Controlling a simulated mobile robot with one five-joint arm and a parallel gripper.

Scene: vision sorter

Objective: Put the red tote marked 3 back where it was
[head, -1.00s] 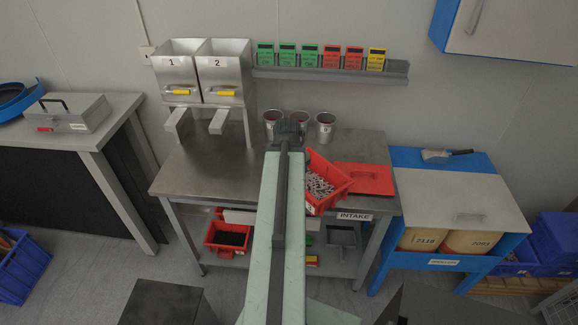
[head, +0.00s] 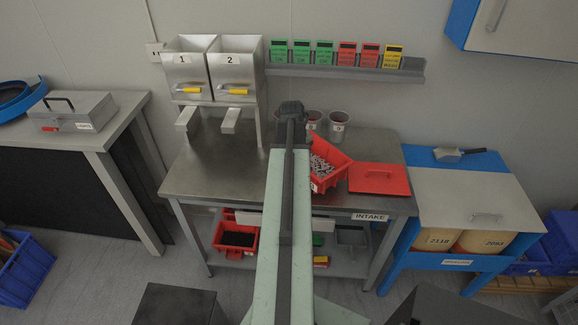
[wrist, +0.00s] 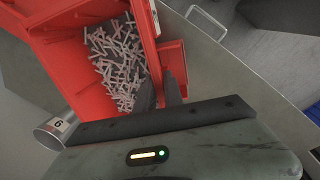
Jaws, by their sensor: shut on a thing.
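The red tote (head: 340,183) holds many small pale metal pieces, which also show in the wrist view of the tote (wrist: 70,60). It sits turned at an angle over the front part of the bench, right of my arm. A small white label shows on its near side, too small to read. My gripper (wrist: 172,88) is shut on the tote's red near wall or tab in the wrist view. In the head view my arm hides the fingers and the tote's left side. I cannot tell whether the tote touches the bench.
A red lid (head: 380,180) lies on the steel bench (head: 215,165) right of the tote. Metal cups (head: 339,127) stand behind it; one marked 6 (wrist: 57,130) is close to the tote. Hoppers 1 and 2 (head: 235,70) stand back left. A red bin (head: 222,237) is on the lower shelf.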

